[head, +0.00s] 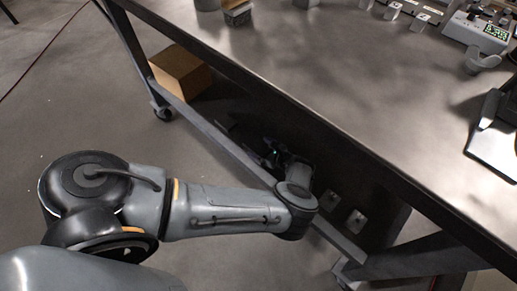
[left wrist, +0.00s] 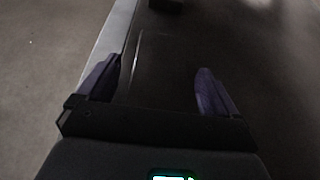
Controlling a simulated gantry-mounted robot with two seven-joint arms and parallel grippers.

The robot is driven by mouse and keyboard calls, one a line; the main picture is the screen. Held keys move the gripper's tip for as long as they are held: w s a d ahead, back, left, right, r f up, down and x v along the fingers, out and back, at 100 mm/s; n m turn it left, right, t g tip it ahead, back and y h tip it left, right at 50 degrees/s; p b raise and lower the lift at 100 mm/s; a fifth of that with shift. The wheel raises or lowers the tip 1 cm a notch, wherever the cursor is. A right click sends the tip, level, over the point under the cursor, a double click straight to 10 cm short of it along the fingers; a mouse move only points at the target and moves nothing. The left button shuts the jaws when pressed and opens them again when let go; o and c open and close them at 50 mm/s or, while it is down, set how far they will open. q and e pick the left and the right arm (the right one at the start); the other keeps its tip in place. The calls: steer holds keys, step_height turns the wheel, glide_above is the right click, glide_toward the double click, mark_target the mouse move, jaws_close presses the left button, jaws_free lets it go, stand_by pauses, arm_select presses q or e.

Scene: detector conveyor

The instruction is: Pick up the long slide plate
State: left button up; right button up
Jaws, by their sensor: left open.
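I cannot make out the long slide plate for certain in either view. My left gripper (head: 275,155) is low beside the table, at the dark space under the tabletop, and is small and dim there. In the left wrist view the left gripper (left wrist: 158,78) has its two purple fingers wide apart with nothing held between them. Behind the fingers is a dark flat surface with a grey edge strip (left wrist: 112,35) on its left. My right gripper is not in view.
The table (head: 330,65) has a bare middle. Several small grey blocks (head: 418,22) and a device with a lit display (head: 490,32) stand at the far right. A cardboard box (head: 180,72) sits below, near a castor (head: 163,113).

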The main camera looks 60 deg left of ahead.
arm_select(q)
steer(key=shift+c, duration=0.2)
jaws_close()
steer(key=shift+r, duration=0.15)
stand_by(0.3)
